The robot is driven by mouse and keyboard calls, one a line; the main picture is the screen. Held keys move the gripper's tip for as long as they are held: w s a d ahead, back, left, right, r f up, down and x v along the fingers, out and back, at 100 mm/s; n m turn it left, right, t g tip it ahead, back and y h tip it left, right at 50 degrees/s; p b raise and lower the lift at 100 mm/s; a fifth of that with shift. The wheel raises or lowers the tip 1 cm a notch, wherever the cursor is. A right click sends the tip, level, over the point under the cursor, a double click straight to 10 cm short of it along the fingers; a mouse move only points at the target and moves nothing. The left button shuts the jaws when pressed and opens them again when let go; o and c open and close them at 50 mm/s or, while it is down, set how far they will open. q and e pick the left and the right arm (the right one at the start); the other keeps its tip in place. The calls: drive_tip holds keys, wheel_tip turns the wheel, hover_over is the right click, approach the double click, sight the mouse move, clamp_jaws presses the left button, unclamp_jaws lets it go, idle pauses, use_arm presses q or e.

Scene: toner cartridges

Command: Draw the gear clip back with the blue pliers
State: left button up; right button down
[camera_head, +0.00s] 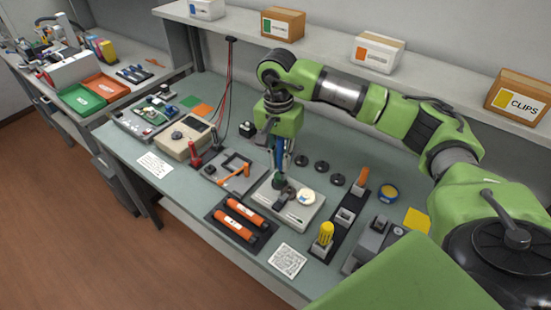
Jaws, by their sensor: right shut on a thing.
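My right gripper (283,144) points down over the workbench and is shut on the blue pliers (279,157). The pliers hang nearly upright, with their lower end at a dark part on the pale toner unit (300,213). A pale round disc (306,197) sits on this unit, to the right of the pliers. The gear clip is too small to make out, and I cannot tell whether the pliers' jaws grip it. My left gripper is not in view.
A dark tray (262,238) with orange cylinders lies in front. A dark stand with a yellow-handled tool (325,234) and an orange-handled tool (362,176) is to the right. Several black discs (321,167) lie behind. A grey fixture (222,171) stands to the left.

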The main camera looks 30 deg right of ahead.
drive_tip(key=shift+d+f, duration=0.1)
drive_tip(key=shift+f, duration=0.05)
drive_tip(key=shift+s+d+f+b, duration=0.15)
drive_tip(key=shift+f+b, duration=0.2)
drive_tip(key=shift+f, duration=0.2)
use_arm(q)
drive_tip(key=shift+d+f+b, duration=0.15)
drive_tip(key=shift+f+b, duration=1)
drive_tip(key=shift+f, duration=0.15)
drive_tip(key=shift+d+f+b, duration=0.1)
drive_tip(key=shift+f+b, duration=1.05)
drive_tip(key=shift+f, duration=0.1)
use_arm(e)
drive_tip(key=shift+f, duration=3.85)
drive_tip(key=shift+s+a, duration=0.2)
drive_tip(key=shift+a, duration=0.65)
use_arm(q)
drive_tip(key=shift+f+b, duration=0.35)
use_arm(e)
drive_tip(key=shift+w+d, duration=0.1)
drive_tip(key=shift+d, duration=0.15)
drive_tip(key=shift+r+p, duration=2.1)
drive_tip(key=shift+r, duration=2)
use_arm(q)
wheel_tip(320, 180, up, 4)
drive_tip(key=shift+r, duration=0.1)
